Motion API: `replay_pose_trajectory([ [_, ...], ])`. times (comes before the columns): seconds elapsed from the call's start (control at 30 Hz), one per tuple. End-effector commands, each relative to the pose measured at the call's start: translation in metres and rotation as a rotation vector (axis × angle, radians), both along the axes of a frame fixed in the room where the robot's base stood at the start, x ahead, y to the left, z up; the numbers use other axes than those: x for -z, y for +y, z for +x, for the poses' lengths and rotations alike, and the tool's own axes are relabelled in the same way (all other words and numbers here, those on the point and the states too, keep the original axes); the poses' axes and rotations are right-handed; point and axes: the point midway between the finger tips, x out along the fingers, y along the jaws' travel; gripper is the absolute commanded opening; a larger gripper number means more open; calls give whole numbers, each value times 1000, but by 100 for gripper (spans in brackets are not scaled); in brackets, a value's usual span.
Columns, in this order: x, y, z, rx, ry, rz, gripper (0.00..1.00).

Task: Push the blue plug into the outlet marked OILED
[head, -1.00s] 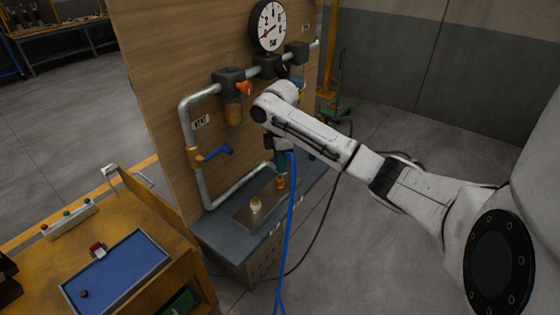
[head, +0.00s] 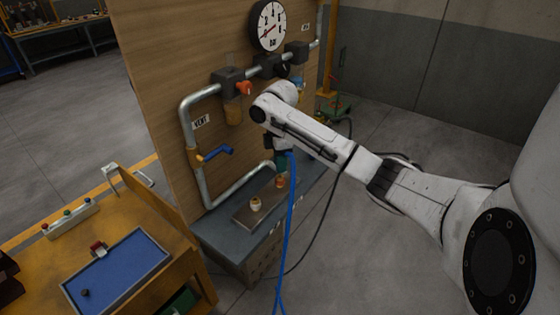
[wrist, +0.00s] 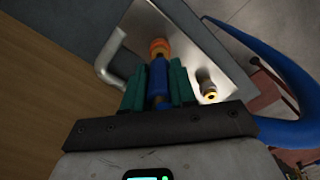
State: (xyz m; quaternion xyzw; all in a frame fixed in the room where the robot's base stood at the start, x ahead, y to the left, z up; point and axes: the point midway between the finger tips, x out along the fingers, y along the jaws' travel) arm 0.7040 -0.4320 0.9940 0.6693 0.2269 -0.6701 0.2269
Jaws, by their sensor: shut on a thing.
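My gripper (head: 281,160) has green fingers and is shut on the blue plug (wrist: 159,78), fingers on both sides of it. A blue hose (head: 291,210) hangs from the gripper in the head view and curves to the right in the wrist view (wrist: 285,75). The plug's end points at the orange-ringed outlet (wrist: 159,47) on the metal plate (head: 240,214). That outlet also shows below the gripper in the head view (head: 281,182). I cannot tell whether plug and outlet touch. A cream-coloured outlet (head: 256,204) stands beside it, also in the wrist view (wrist: 208,90). No OILED mark is readable.
A wooden panel (head: 160,90) with grey pipes (head: 187,125), a blue-handled valve (head: 217,153) and a dial gauge (head: 268,25) rises behind the grey bench (head: 215,235). A yellow cart (head: 190,262) with a blue tray (head: 155,240) stands at left.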

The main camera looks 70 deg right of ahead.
Motion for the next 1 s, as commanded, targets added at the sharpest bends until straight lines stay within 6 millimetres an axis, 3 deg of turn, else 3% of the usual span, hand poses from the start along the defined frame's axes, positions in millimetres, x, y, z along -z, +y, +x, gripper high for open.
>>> replay_pose_trajectory([
  [1.0,24,0,0,0,0,0,0],
])
